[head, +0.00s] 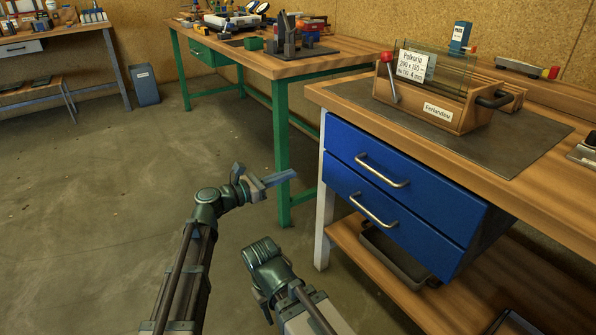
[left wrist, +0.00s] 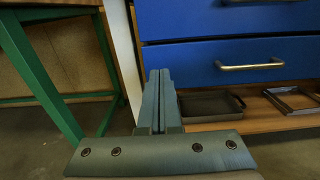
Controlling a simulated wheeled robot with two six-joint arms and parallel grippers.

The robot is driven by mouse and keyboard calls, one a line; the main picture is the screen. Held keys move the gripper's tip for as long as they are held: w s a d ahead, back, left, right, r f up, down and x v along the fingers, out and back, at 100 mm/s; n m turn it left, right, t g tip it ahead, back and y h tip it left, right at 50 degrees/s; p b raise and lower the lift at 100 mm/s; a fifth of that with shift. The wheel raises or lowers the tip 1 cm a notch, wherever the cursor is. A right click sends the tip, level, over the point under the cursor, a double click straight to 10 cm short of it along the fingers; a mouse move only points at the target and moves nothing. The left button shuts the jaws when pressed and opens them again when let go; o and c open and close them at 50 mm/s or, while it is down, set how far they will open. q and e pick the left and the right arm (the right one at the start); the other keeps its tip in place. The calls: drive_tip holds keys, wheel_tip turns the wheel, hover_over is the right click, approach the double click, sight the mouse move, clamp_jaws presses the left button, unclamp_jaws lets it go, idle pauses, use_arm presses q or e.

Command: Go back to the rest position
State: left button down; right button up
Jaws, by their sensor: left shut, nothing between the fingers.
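My left gripper (head: 279,177) is shut and empty, held in the air left of the blue drawers. Its two fingers lie together in the left wrist view (left wrist: 158,100), pointing towards the lower drawer and the shelf. My right arm (head: 275,275) shows at the bottom of the head view, but its fingers cannot be made out. The glass frame (head: 440,108), a wooden holder with glass panes and a label, stands on the dark mat on the right bench. A red-knobbed lever (head: 388,70) is at its left side.
The blue drawer unit (head: 405,190) is shut, with metal handles; its lower drawer shows in the left wrist view (left wrist: 235,85). Trays lie on the shelf (head: 375,262) below. A green-legged bench (head: 284,150) stands behind my left gripper. The floor (head: 100,220) at left is clear.

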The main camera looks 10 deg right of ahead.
use_arm(q)
drive_tip(key=shift+s+a, duration=0.15)
drive_tip(key=shift+a, duration=0.2)
drive_tip(key=s+a+f+m+g+y, duration=0.3)
drive_tip(key=s+a+f+m+y, duration=0.75)
drive_tip(key=f, duration=0.55)
drive_tip(key=s+a+f+m+g+y, duration=0.1)
drive_tip(key=s+a+f+m+y, duration=0.1)
drive_tip(key=s+a+m, duration=0.35)
drive_tip(key=s+a+f+m+g+y, duration=0.1)
drive_tip(key=s+a+f+m+y, duration=0.1)
drive_tip(key=a, duration=0.6)
drive_tip(key=s+a+f+m+y, duration=0.2)
drive_tip(key=s+a+m+y, duration=0.15)
drive_tip(key=a, duration=0.25)
drive_tip(key=s+d+r+m+g+p, duration=0.1)
drive_tip(key=s+d+r+m+p, duration=0.1)
drive_tip(key=d, duration=0.3)
drive_tip(key=s+d+r+m+p, duration=0.2)
drive_tip(key=s+d+r, duration=0.1)
drive_tip(key=d, duration=0.3)
wheel_tip(320, 180, up, 37)
drive_tip(key=p, duration=3.8)
drive_tip(key=shift+r, duration=0.15)
